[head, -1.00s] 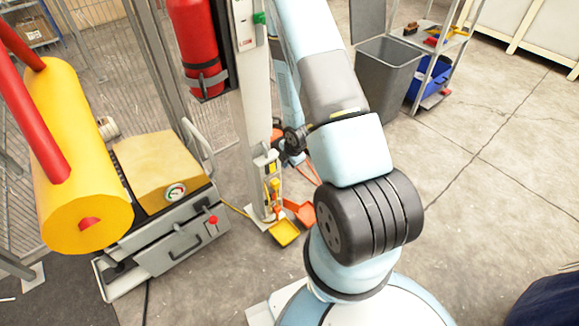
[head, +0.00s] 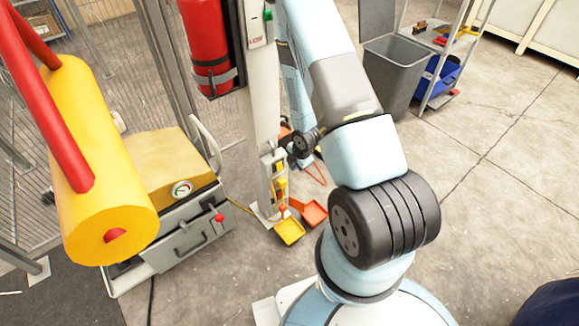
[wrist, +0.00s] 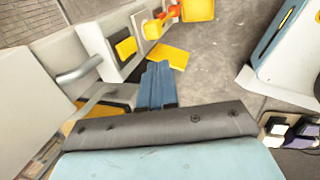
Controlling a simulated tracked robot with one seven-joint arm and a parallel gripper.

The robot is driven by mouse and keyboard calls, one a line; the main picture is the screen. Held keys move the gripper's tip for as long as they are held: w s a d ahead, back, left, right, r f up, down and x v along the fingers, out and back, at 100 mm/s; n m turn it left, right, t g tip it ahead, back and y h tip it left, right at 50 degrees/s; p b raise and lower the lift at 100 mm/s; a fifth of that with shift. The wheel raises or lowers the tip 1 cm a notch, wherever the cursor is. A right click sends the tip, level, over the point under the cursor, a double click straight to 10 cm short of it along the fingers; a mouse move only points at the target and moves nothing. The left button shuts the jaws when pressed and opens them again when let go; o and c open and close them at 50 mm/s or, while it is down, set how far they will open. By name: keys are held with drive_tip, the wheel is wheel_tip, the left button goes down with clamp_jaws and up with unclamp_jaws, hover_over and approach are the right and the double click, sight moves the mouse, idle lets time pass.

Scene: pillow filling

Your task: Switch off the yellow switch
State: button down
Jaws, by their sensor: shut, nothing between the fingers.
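My gripper (wrist: 158,85) shows in the wrist view as blue fingers pressed together, with nothing between them. A white fixture beside it carries a yellow rectangular piece (wrist: 125,47), just left of and beyond the fingertips, and a yellow and orange piece (wrist: 152,29) further up. I cannot tell for certain which of these is the yellow switch. The fingers look apart from both. In the head view a yellow part (head: 281,186) sits low on the white post (head: 262,110). My wrist is close to the post's right side there, and the fingers cannot be made out.
A yellow pedal (head: 289,231) and an orange pedal (head: 314,212) lie at the post's foot. A red extinguisher (head: 207,45) hangs beside the post. A grey machine with a gauge (head: 181,189) and a yellow roller (head: 105,170) stand left.

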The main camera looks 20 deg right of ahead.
sight(280, 166)
drive_tip(key=w+a+f, duration=0.2)
drive_tip(key=w+f, duration=0.4)
drive_tip(key=f, duration=0.2)
drive_tip(key=shift+f, duration=0.2)
drive_tip(key=shift+w+a, duration=0.1)
drive_tip(key=shift+a, duration=0.1)
